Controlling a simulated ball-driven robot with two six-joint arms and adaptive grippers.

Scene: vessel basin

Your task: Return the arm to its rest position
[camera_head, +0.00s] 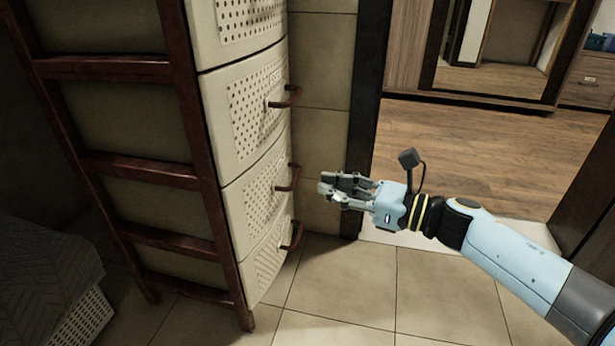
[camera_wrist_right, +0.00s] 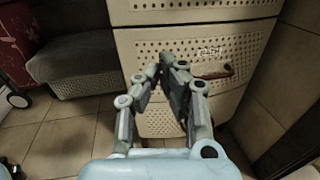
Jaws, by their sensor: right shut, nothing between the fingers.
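My right arm (camera_head: 515,255) comes in from the lower right in the head view and reaches toward the left. My right gripper (camera_head: 328,189) is shut and empty, to the right of the drawer handles and apart from them in the picture. In the right wrist view the gripper (camera_wrist_right: 164,66) points at the drawer unit, its fingers together at the tips. The unit's cream drawers (camera_head: 248,110) have perforated fronts and all look shut. My left gripper is not in view.
Curved red-brown handles (camera_head: 291,178) stick out from the drawers, close to the gripper. A dark wooden frame (camera_head: 190,120) holds the unit. A doorway with a dark jamb (camera_head: 366,110) opens onto a wooden floor (camera_head: 470,145). The tiled floor (camera_head: 340,285) below is clear.

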